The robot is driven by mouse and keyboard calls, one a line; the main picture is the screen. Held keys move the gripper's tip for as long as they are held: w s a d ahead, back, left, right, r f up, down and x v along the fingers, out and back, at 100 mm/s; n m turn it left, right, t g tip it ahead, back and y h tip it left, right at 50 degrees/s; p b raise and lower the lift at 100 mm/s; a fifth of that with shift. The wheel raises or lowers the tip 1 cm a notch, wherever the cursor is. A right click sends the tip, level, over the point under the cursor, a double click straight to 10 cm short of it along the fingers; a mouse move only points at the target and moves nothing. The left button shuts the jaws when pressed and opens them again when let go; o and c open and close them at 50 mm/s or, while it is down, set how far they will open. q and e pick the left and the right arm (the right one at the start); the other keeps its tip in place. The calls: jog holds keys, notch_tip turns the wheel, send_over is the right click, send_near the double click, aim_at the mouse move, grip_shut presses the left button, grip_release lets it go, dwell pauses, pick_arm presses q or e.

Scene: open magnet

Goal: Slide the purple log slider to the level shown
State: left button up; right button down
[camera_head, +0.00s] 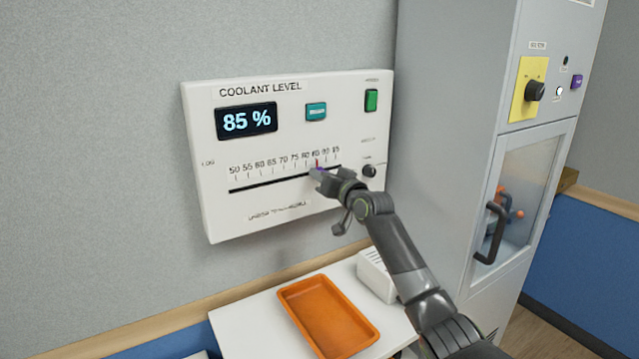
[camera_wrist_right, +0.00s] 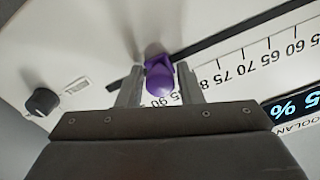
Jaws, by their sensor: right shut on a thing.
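The white coolant panel (camera_head: 225,180) hangs on the wall with a dark slot (camera_head: 265,184) under a printed scale. Its display (camera_head: 247,120) reads 85 %. A small red mark (camera_head: 317,163) stands on the scale near 85, close to my gripper. My right gripper (camera_head: 325,177) is at the right part of the slot. In the right wrist view, the purple slider knob (camera_wrist_right: 160,79) sits between the two fingers of the right gripper (camera_wrist_right: 160,88), which is shut on it. In the head view the gripper hides most of the knob. My left gripper is not in view.
The panel also has a teal button (camera_head: 316,112), a green switch (camera_head: 371,100) and a black knob (camera_head: 369,171). Below are an orange tray (camera_head: 330,318) and a white box (camera_head: 374,275) on a white surface. A grey cabinet (camera_head: 450,110) stands close on the right.

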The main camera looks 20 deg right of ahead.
jog(key=shift+d+f, duration=0.1)
jog(key=shift+f, duration=0.05)
jog(key=shift+a, duration=0.25)
jog(key=c, duration=1.2)
grip_release()
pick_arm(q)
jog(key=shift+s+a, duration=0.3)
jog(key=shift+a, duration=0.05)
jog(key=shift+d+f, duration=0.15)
pick_arm(e)
jog(key=shift+s, duration=0.2)
pick_arm(q)
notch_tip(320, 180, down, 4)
jog(key=b, duration=0.4)
pick_arm(e)
jog(key=s+d, duration=0.1)
jog(key=s, duration=0.7)
jog(key=s+d, duration=0.2)
jog(key=s, duration=0.6)
jog(key=shift+s+d, duration=0.25)
jog(key=shift+s, duration=0.15)
